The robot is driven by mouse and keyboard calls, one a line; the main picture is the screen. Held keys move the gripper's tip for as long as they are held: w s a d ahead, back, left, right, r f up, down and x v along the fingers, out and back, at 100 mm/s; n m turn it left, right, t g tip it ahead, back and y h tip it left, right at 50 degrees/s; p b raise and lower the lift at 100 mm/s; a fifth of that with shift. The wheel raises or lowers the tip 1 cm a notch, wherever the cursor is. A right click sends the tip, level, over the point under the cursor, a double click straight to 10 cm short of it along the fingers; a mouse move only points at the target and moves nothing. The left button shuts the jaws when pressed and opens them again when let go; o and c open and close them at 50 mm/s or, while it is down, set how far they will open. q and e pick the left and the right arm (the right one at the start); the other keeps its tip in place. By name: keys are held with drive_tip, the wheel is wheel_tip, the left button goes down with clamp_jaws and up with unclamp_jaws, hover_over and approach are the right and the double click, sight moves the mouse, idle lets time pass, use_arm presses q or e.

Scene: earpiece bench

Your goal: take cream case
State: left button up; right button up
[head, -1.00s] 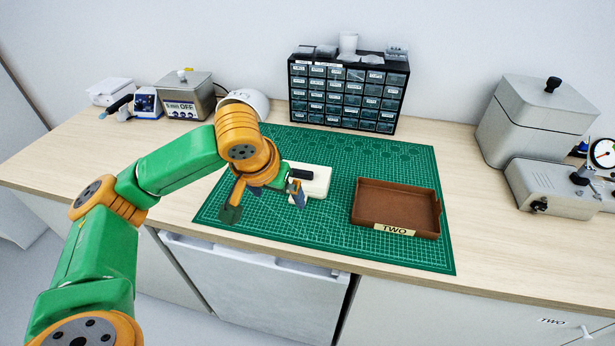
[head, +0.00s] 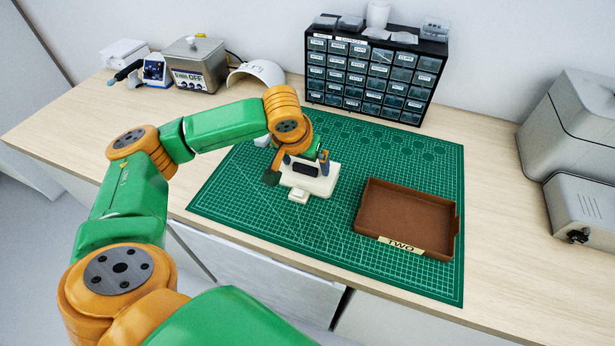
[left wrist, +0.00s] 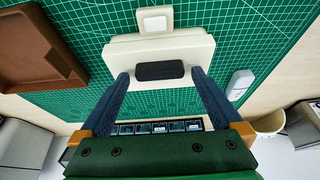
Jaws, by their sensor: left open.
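The cream case (head: 322,184) is a flat, blocky box with a black bar (head: 306,170) on top. It lies on the green cutting mat, left of the brown tray. It also fills the upper middle of the left wrist view (left wrist: 160,46). A small cream block (head: 298,196) with a paler square top sits at its front edge; I cannot tell whether it is attached. My left gripper (head: 306,164) is open over the case. In the left wrist view its two blue fingers (left wrist: 160,78) stand on either side of the black bar, apart from it. My right gripper is not in view.
A brown tray (head: 366,226) labelled TWO is empty at the right of the mat. A small pale item (left wrist: 240,84) lies beyond the case. A drawer cabinet (head: 375,75) stands behind the mat. The mat's front left is clear.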

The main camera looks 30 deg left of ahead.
use_arm(q)
drive_tip(key=shift+s+r, duration=0.1)
drive_tip(key=shift+s, duration=0.1)
drive_tip(key=c, duration=1.1)
drive_tip(key=shift+w, duration=0.15)
clamp_jaws()
drive_tip(key=shift+r, duration=0.1)
drive_tip(key=shift+r, duration=0.25)
drive_tip(key=r, duration=0.3)
drive_tip(key=shift+s+b, duration=0.2)
drive_tip(key=shift+b, duration=0.15)
drive_tip(key=s+d+r+p, duration=0.2)
drive_tip(key=s+r+p, duration=0.2)
drive_tip(key=s+r, duration=0.8)
drive_tip(key=shift+s+r, duration=0.2)
drive_tip(key=shift+s, duration=0.6)
